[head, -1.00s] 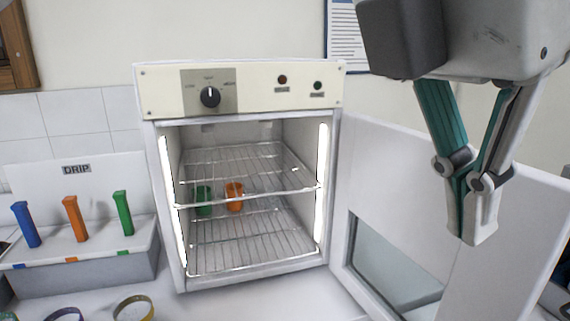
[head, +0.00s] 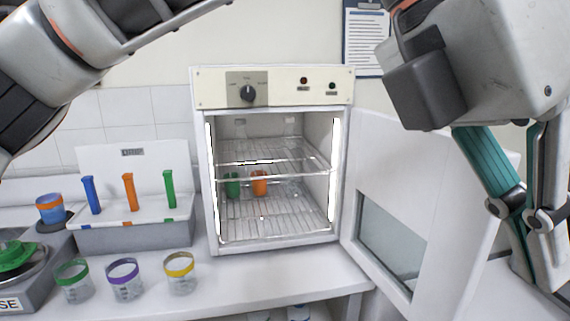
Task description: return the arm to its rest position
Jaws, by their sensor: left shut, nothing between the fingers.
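My left arm (head: 75,60) comes in from the upper left, runs out of the top of the picture and comes back in at the upper right. My left gripper (head: 550,280) hangs at the right edge, pointing down, in front of the open white oven door (head: 440,165). Its fingers, one with a teal link, are shut and hold nothing. The lower fingertips are partly cut off by the picture edge. My right gripper is not in view.
The white oven (head: 285,88) stands open, with a green cup (head: 232,185) and an orange cup (head: 259,183) inside. A drip rack (head: 125,237) and banded cups (head: 123,282) stand left. The counter front (head: 270,280) is clear.

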